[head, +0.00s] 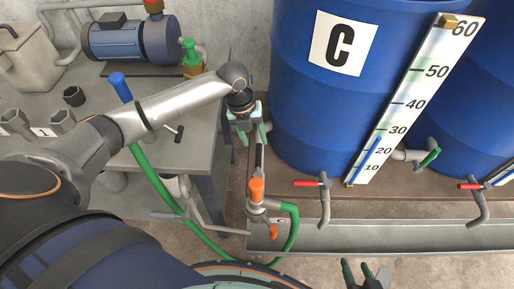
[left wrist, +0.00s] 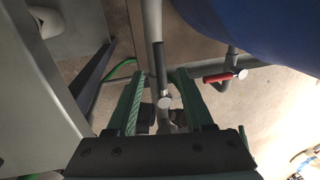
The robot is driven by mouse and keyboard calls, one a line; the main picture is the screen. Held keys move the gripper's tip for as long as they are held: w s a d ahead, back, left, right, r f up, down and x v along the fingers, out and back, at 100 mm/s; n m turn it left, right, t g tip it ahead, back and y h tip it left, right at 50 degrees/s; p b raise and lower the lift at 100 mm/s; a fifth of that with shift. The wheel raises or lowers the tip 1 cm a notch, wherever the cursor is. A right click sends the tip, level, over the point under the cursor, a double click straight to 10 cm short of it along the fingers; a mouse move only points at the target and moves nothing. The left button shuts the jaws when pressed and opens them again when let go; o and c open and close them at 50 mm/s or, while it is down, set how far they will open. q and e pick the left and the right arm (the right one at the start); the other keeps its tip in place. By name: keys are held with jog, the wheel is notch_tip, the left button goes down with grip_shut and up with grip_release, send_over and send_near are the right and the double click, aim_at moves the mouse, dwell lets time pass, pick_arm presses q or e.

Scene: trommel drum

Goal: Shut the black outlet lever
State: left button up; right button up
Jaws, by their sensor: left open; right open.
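The black outlet lever (head: 259,157) stands along an upright pipe just beyond my left gripper (head: 250,134) in the head view. In the left wrist view the black lever (left wrist: 159,66) runs lengthwise along the pipe, with a round silver pivot at its lower end. It shows between the two green fingers of my left gripper (left wrist: 160,80), which is open. I cannot tell whether the fingers touch it. My right gripper (head: 364,274) is open and empty at the bottom edge of the head view, partly cut off.
A blue drum marked C (head: 300,110) stands right of the pipe, with a red-handled tap (head: 310,184) and a level scale (head: 410,100). An orange-handled valve (head: 256,190) with a green hose is below. A grey bench (head: 190,150) with a blue pump (head: 125,40) is left.

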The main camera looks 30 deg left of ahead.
aim_at(258, 151)
pick_arm(q)
jog(key=f, duration=0.5)
jog(key=shift+w+d+b, duration=0.2)
jog(key=shift+d+b, duration=0.15)
jog(key=shift+d, duration=0.05)
jog(key=shift+r, duration=0.1)
grip_shut()
dwell(0.9)
